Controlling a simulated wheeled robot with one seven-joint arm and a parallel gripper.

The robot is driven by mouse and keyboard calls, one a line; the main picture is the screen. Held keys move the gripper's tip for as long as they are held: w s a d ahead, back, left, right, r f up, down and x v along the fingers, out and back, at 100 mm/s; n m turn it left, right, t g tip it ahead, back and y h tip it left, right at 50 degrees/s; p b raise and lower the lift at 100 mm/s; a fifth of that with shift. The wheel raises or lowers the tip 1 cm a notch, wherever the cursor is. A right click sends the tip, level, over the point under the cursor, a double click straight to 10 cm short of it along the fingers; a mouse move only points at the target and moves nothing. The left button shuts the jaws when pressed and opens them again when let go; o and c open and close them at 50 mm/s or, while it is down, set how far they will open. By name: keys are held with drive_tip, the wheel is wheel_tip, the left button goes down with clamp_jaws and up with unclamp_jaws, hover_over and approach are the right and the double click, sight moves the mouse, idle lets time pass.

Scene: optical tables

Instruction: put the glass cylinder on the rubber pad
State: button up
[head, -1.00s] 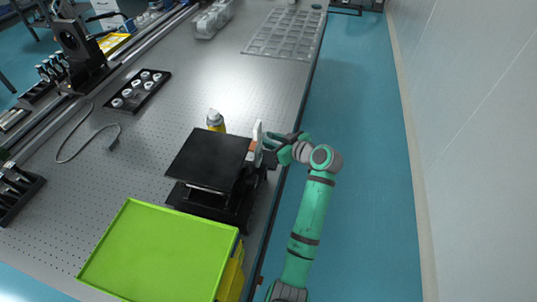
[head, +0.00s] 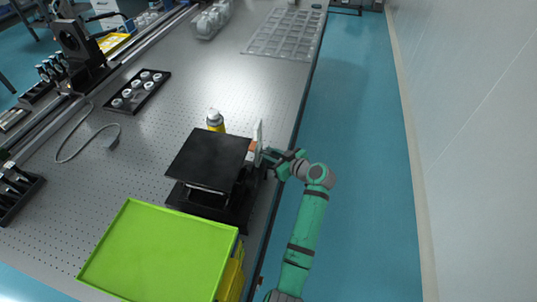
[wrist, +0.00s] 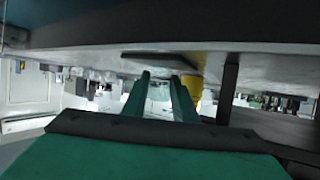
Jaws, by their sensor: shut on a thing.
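My gripper (wrist: 160,82) is shut on a clear, pale thing between its green fingers, which I take to be the glass cylinder (wrist: 159,92). In the head view my gripper (head: 265,155) is at the right edge of a black, square-topped stand (head: 208,160), low beside its top. The glass cylinder cannot be made out clearly in the head view. The black flat top of the stand may be the rubber pad; I cannot tell it apart from the stand. No other clear pad shows.
A pale upright plate (head: 258,132) stands close to my gripper. A yellow bottle (head: 215,121) is behind the stand and a green tray (head: 160,252) in front. A black holder with white pieces (head: 136,90) lies left. The perforated tabletop (head: 180,100) is largely bare behind the stand.

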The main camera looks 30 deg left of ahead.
drive_tip(key=shift+f, duration=0.1)
drive_tip(key=o, duration=1.1)
drive_tip(key=shift+d+r, duration=0.2)
drive_tip(key=v, duration=1.1)
drive_tip(key=shift+d, duration=0.25)
